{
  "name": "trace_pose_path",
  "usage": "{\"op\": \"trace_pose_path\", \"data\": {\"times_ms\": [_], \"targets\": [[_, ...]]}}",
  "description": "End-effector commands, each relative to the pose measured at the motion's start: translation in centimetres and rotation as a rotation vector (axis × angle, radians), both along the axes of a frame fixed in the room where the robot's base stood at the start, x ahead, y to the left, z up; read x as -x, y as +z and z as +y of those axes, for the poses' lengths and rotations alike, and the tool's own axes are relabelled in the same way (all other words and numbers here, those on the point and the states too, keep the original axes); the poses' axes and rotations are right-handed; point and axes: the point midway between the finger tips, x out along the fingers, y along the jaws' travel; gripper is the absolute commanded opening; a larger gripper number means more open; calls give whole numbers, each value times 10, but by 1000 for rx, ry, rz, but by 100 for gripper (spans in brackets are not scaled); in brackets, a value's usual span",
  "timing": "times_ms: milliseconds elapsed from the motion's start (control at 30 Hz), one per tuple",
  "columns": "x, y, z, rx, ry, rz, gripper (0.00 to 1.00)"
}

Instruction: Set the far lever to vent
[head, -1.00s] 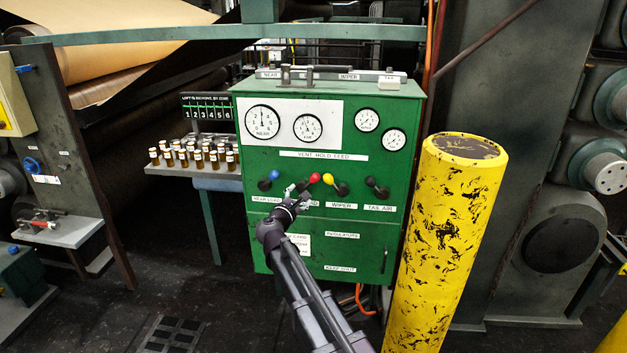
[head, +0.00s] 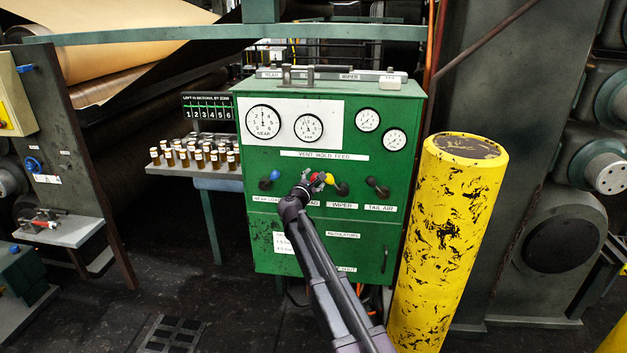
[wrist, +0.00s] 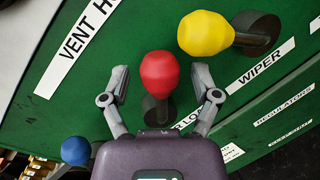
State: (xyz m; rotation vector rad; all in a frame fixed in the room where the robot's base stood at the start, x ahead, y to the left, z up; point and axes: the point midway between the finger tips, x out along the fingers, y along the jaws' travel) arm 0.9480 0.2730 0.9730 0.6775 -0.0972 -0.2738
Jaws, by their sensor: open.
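The far lever has a red knob (head: 314,176) and is second from the left on the green panel. Its knob leans up and to the right from its pivot, toward the FEED side of the VENT HOLD FEED strip (head: 324,154). My gripper (head: 311,181) is at this knob and partly covers it and its label. In the wrist view, my gripper (wrist: 161,82) is open, with one finger on each side of the red knob (wrist: 160,72). Small gaps seem to show between the fingers and the knob.
The yellow WIPER knob (wrist: 205,33) is close beside the right finger. The blue knob (head: 274,174) is to the left, and the dark TAIL AIR lever (head: 377,187) to the right. A yellow post (head: 440,250) stands right of the cabinet. Small bottles (head: 195,155) stand on a shelf at left.

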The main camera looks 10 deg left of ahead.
Motion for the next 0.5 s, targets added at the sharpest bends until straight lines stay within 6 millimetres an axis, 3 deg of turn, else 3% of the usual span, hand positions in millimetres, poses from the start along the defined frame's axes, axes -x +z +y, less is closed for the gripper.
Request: {"op": "trace_pose_path", "data": {"times_ms": [267,500], "targets": [[0,0,-1,0,-1,0,79],[-1,0,-1,0,-1,0,8]]}}
